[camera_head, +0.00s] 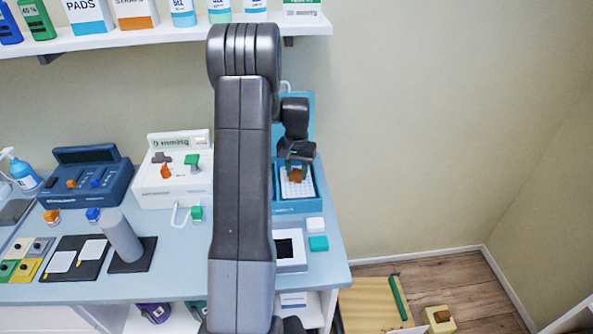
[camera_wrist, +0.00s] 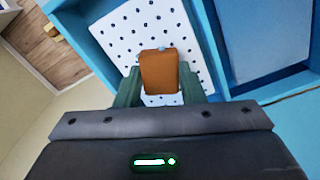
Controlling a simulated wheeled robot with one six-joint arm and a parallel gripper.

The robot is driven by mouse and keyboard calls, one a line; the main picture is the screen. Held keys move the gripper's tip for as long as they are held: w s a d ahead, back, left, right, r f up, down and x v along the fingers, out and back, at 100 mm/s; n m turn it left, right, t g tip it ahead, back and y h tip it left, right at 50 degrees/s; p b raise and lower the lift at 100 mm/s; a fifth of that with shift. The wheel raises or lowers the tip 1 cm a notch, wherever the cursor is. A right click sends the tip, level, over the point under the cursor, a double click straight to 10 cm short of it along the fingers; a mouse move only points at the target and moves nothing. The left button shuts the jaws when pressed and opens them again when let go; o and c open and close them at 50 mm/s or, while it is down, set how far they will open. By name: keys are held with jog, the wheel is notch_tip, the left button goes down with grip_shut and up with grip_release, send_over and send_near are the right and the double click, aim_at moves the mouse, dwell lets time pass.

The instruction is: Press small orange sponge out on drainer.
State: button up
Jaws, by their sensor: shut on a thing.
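My gripper (camera_head: 297,168) is at the blue basin unit at the back right of the counter. In the wrist view its green fingers (camera_wrist: 162,85) are shut on the small orange sponge (camera_wrist: 159,70). The sponge (camera_head: 296,175) is over the white perforated drainer (camera_head: 305,188), which fills one compartment of the blue unit. The drainer's holes show around the sponge in the wrist view (camera_wrist: 118,40). I cannot tell whether the sponge touches the drainer. Part of the unit is hidden behind my arm in the head view.
A white block (camera_head: 315,225) and a teal block (camera_head: 318,243) lie in front of the blue unit (camera_head: 318,200). A white device (camera_head: 180,190) and a dark blue device (camera_head: 105,190) stand to the left. A shelf (camera_head: 150,38) with bottles and boxes hangs above. The wall at right is clear.

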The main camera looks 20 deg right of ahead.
jog(key=shift+f+b, duration=0.3)
jog(key=shift+f, duration=0.2)
dwell(0.7)
jog(key=shift+r+p, duration=2.1)
jog(key=shift+r, duration=1.5)
jog(key=shift+f, duration=0.1)
